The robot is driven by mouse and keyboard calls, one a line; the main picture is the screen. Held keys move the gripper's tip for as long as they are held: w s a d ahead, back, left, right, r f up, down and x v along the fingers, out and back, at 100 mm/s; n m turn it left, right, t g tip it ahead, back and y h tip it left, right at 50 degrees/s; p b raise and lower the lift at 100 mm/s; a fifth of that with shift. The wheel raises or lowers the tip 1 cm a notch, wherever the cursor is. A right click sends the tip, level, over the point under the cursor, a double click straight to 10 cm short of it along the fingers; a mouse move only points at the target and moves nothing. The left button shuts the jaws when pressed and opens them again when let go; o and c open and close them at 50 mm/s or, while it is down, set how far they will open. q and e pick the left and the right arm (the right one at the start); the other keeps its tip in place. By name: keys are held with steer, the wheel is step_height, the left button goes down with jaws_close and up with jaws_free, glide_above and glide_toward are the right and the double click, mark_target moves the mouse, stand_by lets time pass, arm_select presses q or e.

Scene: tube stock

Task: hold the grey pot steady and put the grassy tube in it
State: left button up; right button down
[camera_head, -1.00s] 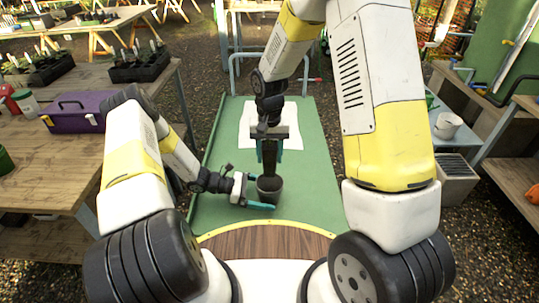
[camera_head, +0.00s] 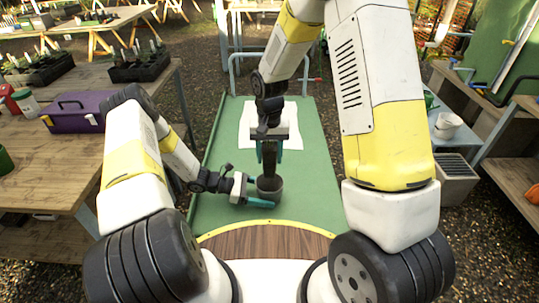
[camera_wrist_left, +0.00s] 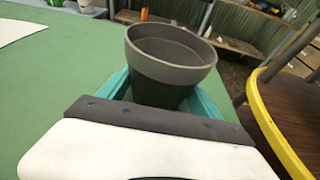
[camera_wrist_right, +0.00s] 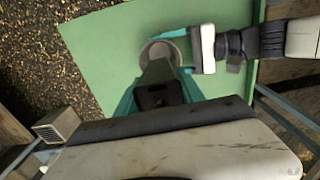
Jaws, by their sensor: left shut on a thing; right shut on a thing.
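The grey pot (camera_head: 269,193) stands upright on the green surface. My left gripper (camera_wrist_left: 165,92) is shut around it from the side, with a teal finger on each side. In the left wrist view the pot's rim (camera_wrist_left: 172,40) and inner wall show, and no tube shows in the visible opening. My right gripper (camera_head: 269,155) is shut on a dark tube (camera_head: 270,163), held lengthwise above the pot. In the right wrist view the tube (camera_wrist_right: 158,94) points towards the pot's opening (camera_wrist_right: 162,50) and covers part of it. Grass on the tube cannot be made out.
A white sheet (camera_head: 245,125) lies behind the right gripper on the green table (camera_head: 315,170). A purple toolbox (camera_head: 75,112) and black trays (camera_head: 138,68) stand on the left bench. A white pot (camera_head: 447,125) is at right. The green table's right side is clear.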

steer(key=shift+f, duration=6.6)
steer(key=c, duration=0.6)
jaws_free()
steer(key=shift+c, duration=0.2)
arm_select(q)
steer(key=shift+c, duration=1.1)
arm_select(e)
step_height(320, 180, up, 12)
steer(key=shift+r, duration=0.1)
arm_select(q)
steer(key=o, duration=1.1)
steer(key=shift+c, duration=0.2)
steer(key=v, duration=1.2)
